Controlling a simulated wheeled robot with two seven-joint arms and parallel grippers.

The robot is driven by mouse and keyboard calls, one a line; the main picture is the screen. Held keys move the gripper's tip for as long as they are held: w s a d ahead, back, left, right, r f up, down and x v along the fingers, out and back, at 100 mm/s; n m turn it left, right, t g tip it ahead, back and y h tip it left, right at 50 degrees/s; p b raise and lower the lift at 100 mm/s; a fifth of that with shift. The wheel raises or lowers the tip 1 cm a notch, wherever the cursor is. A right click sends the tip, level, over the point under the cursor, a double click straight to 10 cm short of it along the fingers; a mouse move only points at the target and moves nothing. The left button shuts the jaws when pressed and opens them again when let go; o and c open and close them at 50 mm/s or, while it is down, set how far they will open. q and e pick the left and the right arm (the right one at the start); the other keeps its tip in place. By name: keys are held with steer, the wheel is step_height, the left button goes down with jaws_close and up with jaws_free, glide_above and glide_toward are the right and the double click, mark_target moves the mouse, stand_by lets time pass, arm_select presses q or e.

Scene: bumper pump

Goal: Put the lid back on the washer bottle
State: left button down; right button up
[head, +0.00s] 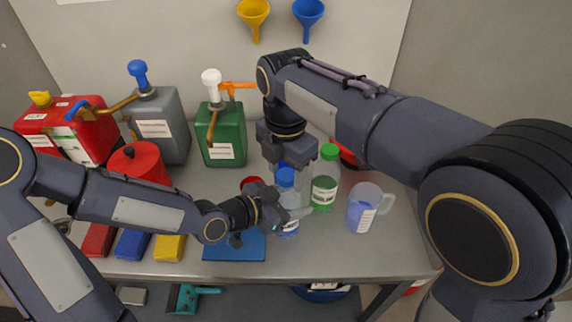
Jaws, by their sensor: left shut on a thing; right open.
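The washer bottle (289,200) is clear with bluish liquid and stands upright near the front of the bench. A blue lid (286,176) shows at its top; I cannot tell whether it is seated. My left gripper (282,219) reaches in from the left and is shut on the bottle's body, partly covering it. My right gripper (287,160) points down just behind and above the blue lid. It is open, its fingers mostly hidden. A bit of blue shows below it, which I cannot identify.
A green-capped bottle (325,180) and a measuring jug (363,208) stand close on the right. A green pump can (223,135), grey can (162,125) and red can (86,133) stand behind. A blue mat (226,247) and coloured blocks lie along the front edge.

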steer(key=shift+c, duration=0.4)
steer(key=c, duration=0.9)
steer(key=m, duration=0.4)
steer(key=shift+m, duration=0.4)
steer(key=shift+c, duration=0.2)
steer(key=m, duration=0.4)
steer(key=shift+m, duration=0.3)
steer(key=m, duration=1.4)
steer(key=shift+m, duration=0.4)
steer(key=m, duration=0.9)
steer(key=shift+f+m, duration=0.1)
steer(key=shift+m, duration=0.3)
steer(key=o, duration=1.2)
steer(key=shift+c, duration=0.2)
